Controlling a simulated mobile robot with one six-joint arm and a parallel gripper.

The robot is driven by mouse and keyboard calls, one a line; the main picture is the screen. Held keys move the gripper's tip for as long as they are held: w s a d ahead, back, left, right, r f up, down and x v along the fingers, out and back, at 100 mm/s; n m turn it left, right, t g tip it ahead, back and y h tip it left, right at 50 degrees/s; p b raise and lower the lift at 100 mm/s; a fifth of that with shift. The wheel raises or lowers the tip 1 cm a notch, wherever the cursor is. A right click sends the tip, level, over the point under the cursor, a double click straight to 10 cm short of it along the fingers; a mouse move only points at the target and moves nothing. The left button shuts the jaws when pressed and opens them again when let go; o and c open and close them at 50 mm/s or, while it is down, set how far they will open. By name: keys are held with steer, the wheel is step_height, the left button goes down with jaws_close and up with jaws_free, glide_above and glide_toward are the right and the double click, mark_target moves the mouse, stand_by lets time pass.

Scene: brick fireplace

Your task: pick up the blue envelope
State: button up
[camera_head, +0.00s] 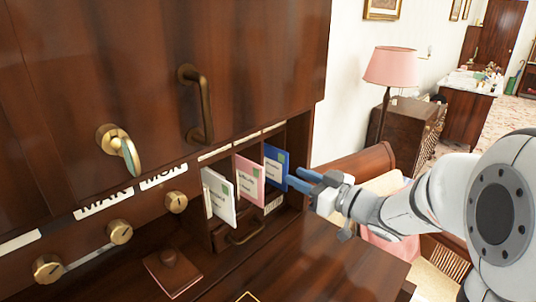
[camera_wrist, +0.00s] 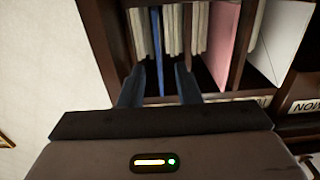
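The blue envelope (camera_head: 275,166) stands upright in the right-hand slot of a wooden pigeonhole, with its front part sticking out. In the wrist view the blue envelope (camera_wrist: 156,50) shows as a thin edge-on strip among stacks of pale papers. My gripper (camera_head: 297,180) is at the right of the envelope's outer edge in the head view. In the wrist view my gripper (camera_wrist: 160,76) has its two dark blue fingers apart, one on each side of the envelope's line, with visible gaps. Whether the fingertips overlap the envelope in depth is hard to tell.
A pink envelope (camera_head: 249,180) and a white envelope (camera_head: 219,197) stick out of the slots to the left. Wooden dividers separate the slots. A brass drawer handle (camera_head: 246,232) is below. A wooden stamp block (camera_head: 172,272) lies on the desk surface (camera_head: 300,262).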

mark_target(287, 172)
steer(key=p+x, duration=0.1)
steer(key=x, duration=0.6)
steer(key=shift+w, duration=0.1)
steer(key=shift+c, duration=0.3)
jaws_close()
